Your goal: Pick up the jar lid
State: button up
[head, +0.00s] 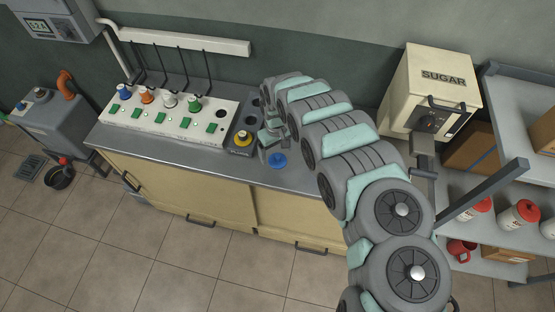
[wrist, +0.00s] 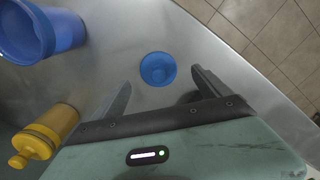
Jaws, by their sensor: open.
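The jar lid (head: 279,160) is a round blue disc with a raised middle, lying on the grey metal counter (head: 300,180) near its front edge. In the wrist view the lid (wrist: 158,69) shows between and just beyond my two fingertips. My gripper (head: 272,150) points down over the counter beside the lid. In the wrist view my gripper (wrist: 160,80) has its dark fingers spread wide with nothing between them touching. The height of the fingertips above the counter is hard to tell.
A white panel (head: 165,112) with coloured knobs is farther left. The SUGAR machine (head: 432,85) stands right.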

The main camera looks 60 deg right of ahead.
aim_at(278, 156)
jog(key=shift+s+d+f, duration=0.1)
jog(key=shift+s+f, duration=0.05)
jog(key=shift+f, duration=1.55)
jog(key=shift+c, duration=0.4)
jog(key=c, duration=1.4)
